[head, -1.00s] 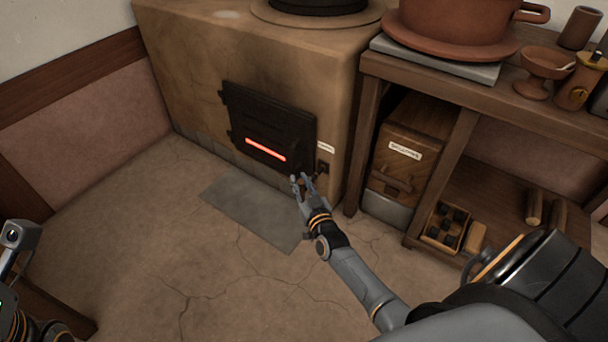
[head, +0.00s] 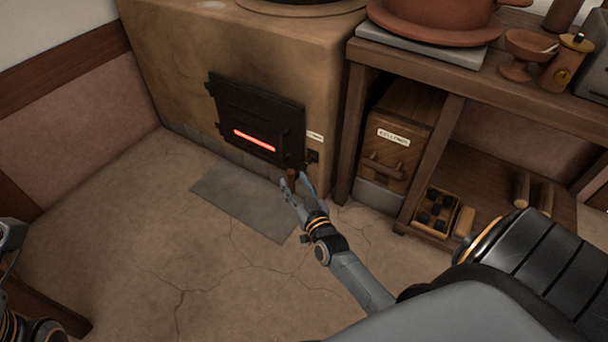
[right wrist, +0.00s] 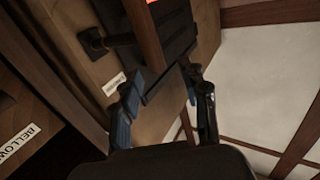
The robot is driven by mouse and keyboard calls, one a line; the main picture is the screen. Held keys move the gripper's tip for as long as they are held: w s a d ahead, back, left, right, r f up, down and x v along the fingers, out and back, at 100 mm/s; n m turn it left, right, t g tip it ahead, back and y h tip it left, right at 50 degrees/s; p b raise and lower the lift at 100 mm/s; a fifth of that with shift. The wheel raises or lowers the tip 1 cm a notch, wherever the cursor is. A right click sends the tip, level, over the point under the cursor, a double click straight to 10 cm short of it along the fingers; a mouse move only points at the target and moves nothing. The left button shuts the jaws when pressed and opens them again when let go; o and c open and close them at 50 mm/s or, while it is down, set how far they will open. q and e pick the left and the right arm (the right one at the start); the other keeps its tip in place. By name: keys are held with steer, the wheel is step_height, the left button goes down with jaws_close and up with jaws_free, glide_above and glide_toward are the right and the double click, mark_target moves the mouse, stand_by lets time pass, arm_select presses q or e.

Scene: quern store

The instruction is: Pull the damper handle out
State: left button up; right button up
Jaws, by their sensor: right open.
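The damper's dark mounting plate (head: 313,156) is on the stove's front, right of the fire door. A brown bar-shaped handle (head: 292,175) stands out from it, small and partly behind my fingers in the head view. In the right wrist view the brown handle (right wrist: 148,38) joins a black rod and mount (right wrist: 93,41). Its near end shows between my finger lines. My right gripper (head: 294,182) is open, its fingertips close to the handle; contact cannot be told. It also shows in the right wrist view (right wrist: 163,78). Only part of my left arm shows at the lower left.
The black fire door (head: 257,115) has a glowing red slot. A wooden shelf unit (head: 350,140) stands close on the right, with a labelled bellows box (head: 393,150) inside. A grey floor plate (head: 238,200) lies before the stove; the floor around is clear.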

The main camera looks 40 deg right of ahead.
steer(key=s+a, duration=0.1)
steer(key=s, duration=0.6)
steer(key=shift+s+a, duration=0.3)
steer(key=shift+s, duration=0.05)
steer(key=shift+r, duration=0.1)
